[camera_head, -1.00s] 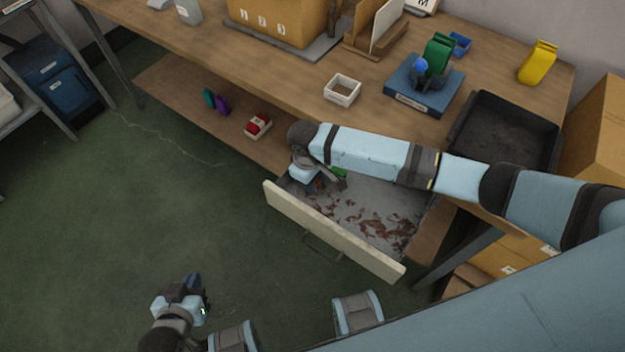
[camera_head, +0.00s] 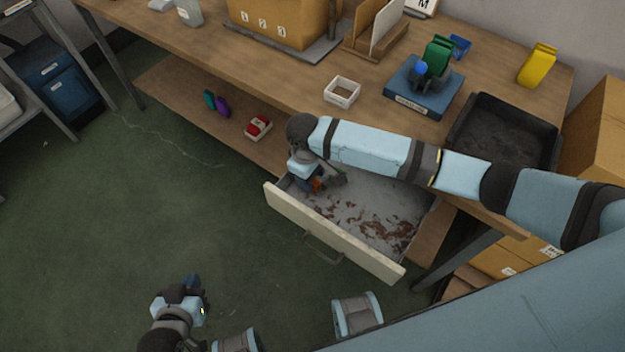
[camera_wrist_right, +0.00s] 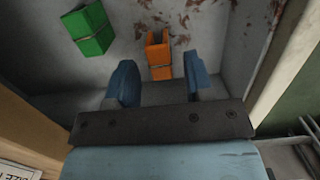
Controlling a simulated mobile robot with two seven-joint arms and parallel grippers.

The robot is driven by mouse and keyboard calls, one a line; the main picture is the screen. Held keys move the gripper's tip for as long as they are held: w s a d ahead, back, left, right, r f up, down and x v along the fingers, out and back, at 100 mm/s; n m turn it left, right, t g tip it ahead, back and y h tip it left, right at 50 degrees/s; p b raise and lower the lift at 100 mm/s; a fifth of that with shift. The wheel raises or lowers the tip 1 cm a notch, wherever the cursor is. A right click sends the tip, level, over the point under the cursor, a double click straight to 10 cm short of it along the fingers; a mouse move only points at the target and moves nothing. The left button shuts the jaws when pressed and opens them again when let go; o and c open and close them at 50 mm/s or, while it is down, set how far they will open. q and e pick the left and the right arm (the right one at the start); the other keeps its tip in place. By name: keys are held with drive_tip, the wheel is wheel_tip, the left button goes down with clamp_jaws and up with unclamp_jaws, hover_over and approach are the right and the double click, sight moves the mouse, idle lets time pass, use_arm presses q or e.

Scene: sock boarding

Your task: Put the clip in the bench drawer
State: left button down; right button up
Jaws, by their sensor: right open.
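The bench drawer (camera_head: 375,212) is pulled open, its pale front panel (camera_head: 330,233) facing the floor side. Inside it, an orange clip-like piece (camera_wrist_right: 159,54) with a dark band lies on the stained drawer floor; its edge shows in the head view (camera_head: 318,184). A similar green piece (camera_wrist_right: 89,28) lies beside it, mostly hidden by my arm in the head view. My right gripper (camera_wrist_right: 158,78) is open and empty over the drawer, the orange piece just beyond and between its fingertips. My left gripper (camera_head: 193,283) is low over the floor, away from the drawer; its jaws are unclear.
On the bench stand a blue stand (camera_head: 405,97) with a green piece, a yellow clip-like piece (camera_head: 537,65), a black tray (camera_head: 480,140) and a small white box (camera_head: 342,91). A red item (camera_head: 258,127) sits on the lower shelf. Cardboard boxes (camera_head: 505,257) stand at right.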

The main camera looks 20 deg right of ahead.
wheel_tip(320, 180, up, 9)
drive_tip(key=shift+w+a+p, duration=0.4)
drive_tip(key=shift+w, duration=0.05)
idle(0.3)
